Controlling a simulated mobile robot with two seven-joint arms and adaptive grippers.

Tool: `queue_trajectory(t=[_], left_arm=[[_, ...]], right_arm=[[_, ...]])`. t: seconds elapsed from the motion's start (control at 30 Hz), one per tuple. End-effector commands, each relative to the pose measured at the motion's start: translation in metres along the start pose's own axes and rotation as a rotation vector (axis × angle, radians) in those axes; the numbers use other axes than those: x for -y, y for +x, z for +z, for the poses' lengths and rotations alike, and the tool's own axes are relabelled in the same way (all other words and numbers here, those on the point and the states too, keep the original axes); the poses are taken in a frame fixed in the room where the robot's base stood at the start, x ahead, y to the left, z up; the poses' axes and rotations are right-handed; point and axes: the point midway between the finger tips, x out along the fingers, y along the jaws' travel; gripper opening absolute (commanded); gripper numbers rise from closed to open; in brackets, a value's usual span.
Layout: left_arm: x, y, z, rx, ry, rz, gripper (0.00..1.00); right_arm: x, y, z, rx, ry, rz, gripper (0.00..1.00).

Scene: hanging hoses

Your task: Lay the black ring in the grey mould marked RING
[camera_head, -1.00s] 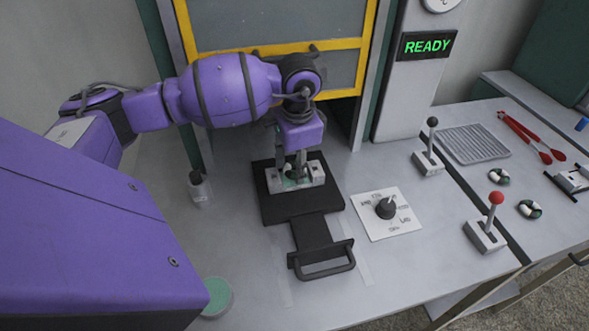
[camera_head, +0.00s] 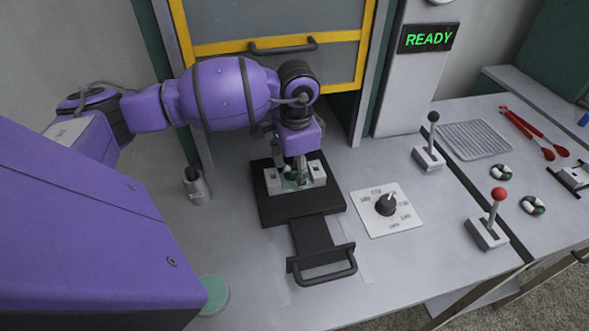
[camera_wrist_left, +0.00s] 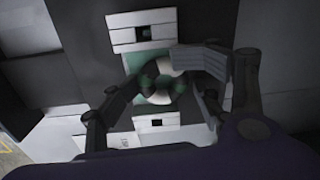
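A small ring with white and dark segments (camera_wrist_left: 160,68) shows between the fingers of my left gripper (camera_wrist_left: 168,84) in the left wrist view. It lies at the green middle of a light grey block (camera_wrist_left: 142,18), which I take for the mould; no lettering on it is readable. In the head view this block (camera_head: 318,174) sits on a black plate with a handle (camera_head: 268,212). My left gripper (camera_head: 296,176) points down over the block's middle. Its fingers flank the ring, but whether they press on it is unclear. My right gripper is out of view.
A dial (camera_head: 386,205) stands right of the plate. Black-knobbed (camera_head: 430,155) and red-knobbed (camera_head: 488,232) levers stand farther right. Two segmented rings (camera_head: 501,172) (camera_head: 533,206) lie beyond. A small grey cylinder (camera_head: 197,188) stands left. A yellow-framed door (camera_head: 225,46) is behind the plate.

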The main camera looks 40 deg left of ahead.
Motion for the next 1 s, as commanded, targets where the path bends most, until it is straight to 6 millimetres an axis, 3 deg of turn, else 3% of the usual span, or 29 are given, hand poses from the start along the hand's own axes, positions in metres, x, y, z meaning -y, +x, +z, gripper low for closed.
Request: queue_trajectory(t=[0.2, 0.33, 0.37, 0.47, 0.8, 1.0], left_arm=[[0.001, -0.002, 0.0, -0.001, 0.0, -0.002, 0.57], [0.001, -0.013, -0.001, -0.006, 0.0, -0.004, 0.57], [0.002, -0.018, -0.001, -0.008, -0.001, -0.005, 0.57], [0.003, -0.033, -0.002, -0.007, 0.001, -0.008, 0.57], [0.002, -0.105, -0.001, -0.005, 0.001, -0.007, 0.57], [0.002, -0.128, 0.0, -0.003, -0.001, -0.006, 0.57]], right_arm=[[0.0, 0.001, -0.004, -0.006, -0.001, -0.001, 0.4], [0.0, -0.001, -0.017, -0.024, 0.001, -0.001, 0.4], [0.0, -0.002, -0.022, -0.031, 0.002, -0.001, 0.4], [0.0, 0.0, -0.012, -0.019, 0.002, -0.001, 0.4], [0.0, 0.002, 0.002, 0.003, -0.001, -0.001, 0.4], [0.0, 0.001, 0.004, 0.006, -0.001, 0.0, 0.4]])
